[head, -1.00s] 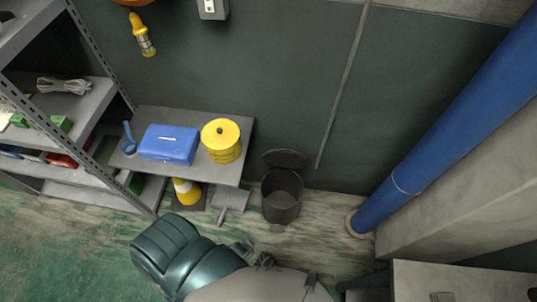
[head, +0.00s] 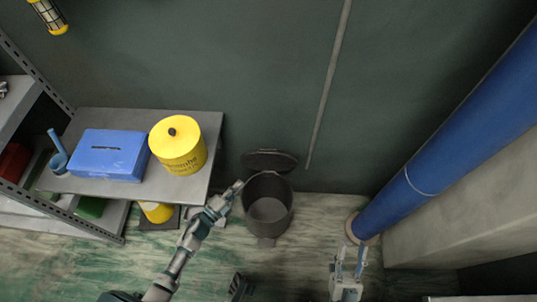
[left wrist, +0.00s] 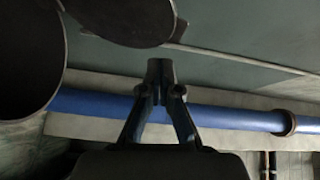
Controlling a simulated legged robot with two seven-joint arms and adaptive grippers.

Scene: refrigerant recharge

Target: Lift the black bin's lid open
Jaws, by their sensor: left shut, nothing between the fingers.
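The black bin (head: 246,208) stands on the floor by the wall, its round mouth open upward. Its lid (head: 268,160) is raised at the back of the rim, tilted toward the wall. My left gripper (head: 236,187) is shut and empty at the bin's left rim, a little in front of the lid; I cannot tell if it touches. In the left wrist view, its closed fingers (left wrist: 160,72) show beside the bin (left wrist: 28,60) and below the lid (left wrist: 125,18). My right gripper (head: 349,262) is open and empty, right of the bin and lower in the picture.
A grey low table (head: 214,130) left of the bin holds a blue box (head: 108,160) and a yellow canister (head: 178,148). A blue pipe (head: 440,145) slants at the right. Floor between bin and pipe is clear.

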